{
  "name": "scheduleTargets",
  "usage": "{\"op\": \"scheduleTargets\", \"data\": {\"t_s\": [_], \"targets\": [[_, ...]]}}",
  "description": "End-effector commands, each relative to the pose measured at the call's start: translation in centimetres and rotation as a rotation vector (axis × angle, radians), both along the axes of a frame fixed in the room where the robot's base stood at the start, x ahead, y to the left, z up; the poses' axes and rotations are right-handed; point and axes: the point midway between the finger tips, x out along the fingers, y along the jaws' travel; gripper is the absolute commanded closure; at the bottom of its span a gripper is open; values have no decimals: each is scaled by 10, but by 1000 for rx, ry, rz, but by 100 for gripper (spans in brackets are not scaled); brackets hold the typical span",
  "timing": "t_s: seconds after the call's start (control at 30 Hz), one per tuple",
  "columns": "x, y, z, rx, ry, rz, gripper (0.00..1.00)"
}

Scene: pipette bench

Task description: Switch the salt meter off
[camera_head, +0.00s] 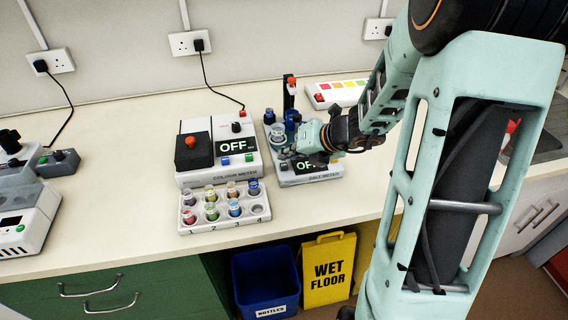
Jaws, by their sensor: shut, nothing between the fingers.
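The salt meter (299,180) is a pale box on the bench, right of the colour meter. A dark display (318,160) on its front reads "OFF", partly covered by my gripper. Behind it rises a dark post with a red top (291,81), with blue-topped parts beside it. My gripper (286,151) is shut and empty, over the left front of the salt meter. Whether it touches the meter, and which button lies under it, I cannot tell.
The colour meter (243,164) stands close on the left, its display also reading "OFF". A numbered rack (223,219) of coloured vials is in front of it. A strip with coloured squares (338,94) lies behind. The bench front right of the rack is clear.

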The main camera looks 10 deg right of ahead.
Motion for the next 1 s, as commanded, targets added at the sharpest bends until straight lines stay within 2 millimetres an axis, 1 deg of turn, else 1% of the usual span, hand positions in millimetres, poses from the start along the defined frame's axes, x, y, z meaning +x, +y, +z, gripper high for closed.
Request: {"op": "scheduleTargets", "data": {"t_s": [0.17, 0.6, 0.7, 1.0], "targets": [[0, 0, 14, 0, 0, 0, 100], [0, 0, 59, 0, 0, 0, 100], [0, 0, 62, 0, 0, 0, 100], [0, 0, 60, 0, 0, 0, 100]]}}
